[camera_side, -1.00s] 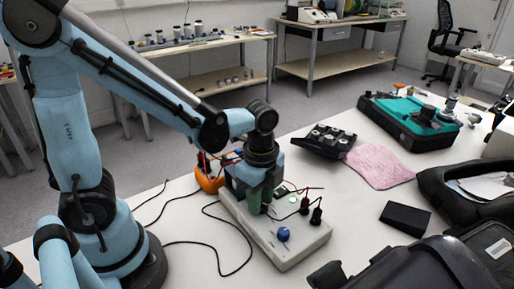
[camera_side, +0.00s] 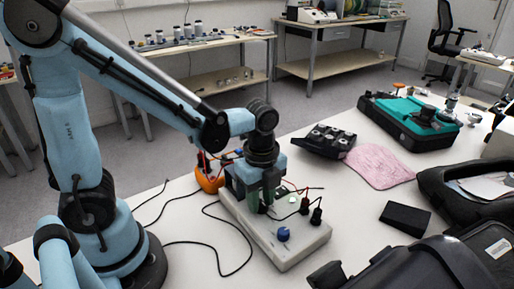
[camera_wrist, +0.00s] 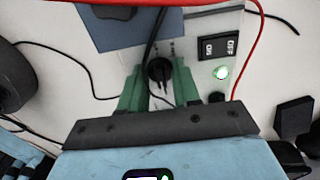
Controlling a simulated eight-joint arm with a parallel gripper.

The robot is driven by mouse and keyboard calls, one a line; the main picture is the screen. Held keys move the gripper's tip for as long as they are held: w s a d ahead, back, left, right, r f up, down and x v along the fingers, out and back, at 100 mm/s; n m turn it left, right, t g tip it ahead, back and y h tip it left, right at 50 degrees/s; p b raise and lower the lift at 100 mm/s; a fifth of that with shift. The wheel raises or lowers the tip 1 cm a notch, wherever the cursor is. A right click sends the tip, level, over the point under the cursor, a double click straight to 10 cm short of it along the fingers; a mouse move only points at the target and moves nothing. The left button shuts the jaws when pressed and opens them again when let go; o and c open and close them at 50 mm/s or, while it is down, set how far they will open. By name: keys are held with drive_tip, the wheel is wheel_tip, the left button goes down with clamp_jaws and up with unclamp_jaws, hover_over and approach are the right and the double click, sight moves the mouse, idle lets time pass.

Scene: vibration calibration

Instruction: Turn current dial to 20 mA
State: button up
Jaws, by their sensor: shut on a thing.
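The grey control box (camera_side: 285,250) lies on the white table in the side view. My gripper (camera_side: 263,208) points down onto the box's top. In the wrist view its two green fingers (camera_wrist: 159,82) stand on either side of a black dial (camera_wrist: 159,69) and are shut on it. The dial's scale is not readable, so I cannot tell its setting. A blue knob (camera_side: 283,234) sits apart on the nearer end of the box.
Black plugs (camera_side: 316,215) with leads stand on the box. An orange device (camera_side: 209,180) is behind it. A black block (camera_side: 405,218) and pink cloth (camera_side: 380,166) lie to the right.

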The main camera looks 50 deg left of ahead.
sight(261, 201)
drive_tip(key=o, duration=1)
drive_tip(key=shift+o, duration=0.2)
wheel_tip(261, 201, up, 12)
drive_tip(key=shift+f, duration=0.1)
drive_tip(key=shift+f, duration=5.9)
